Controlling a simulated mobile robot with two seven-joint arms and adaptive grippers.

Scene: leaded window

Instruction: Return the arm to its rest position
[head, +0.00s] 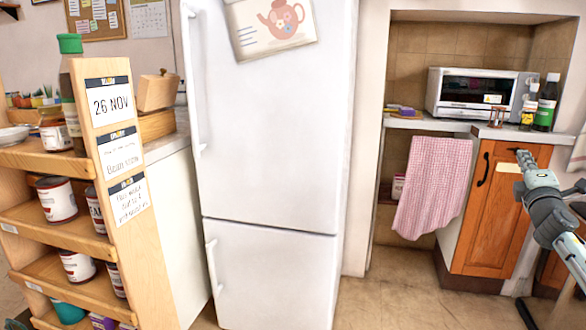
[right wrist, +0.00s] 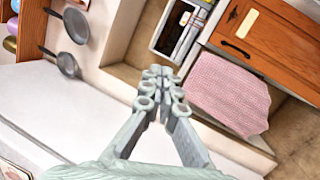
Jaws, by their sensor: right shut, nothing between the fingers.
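My right gripper (head: 524,160) is at the right side of the head view, in front of the orange wooden cabinet. In the right wrist view my right gripper (right wrist: 162,72) has its fingers together with nothing between them. It is in the air, apart from the things around it. My left gripper is not in view.
A white fridge (head: 275,140) stands in the middle. A wooden shelf rack (head: 150,260) with several cans is at the left. A pink checked towel (head: 433,180) hangs beside the orange cabinet (head: 490,235). A microwave (head: 475,92) and bottles stand above. Floor shows between fridge and cabinet.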

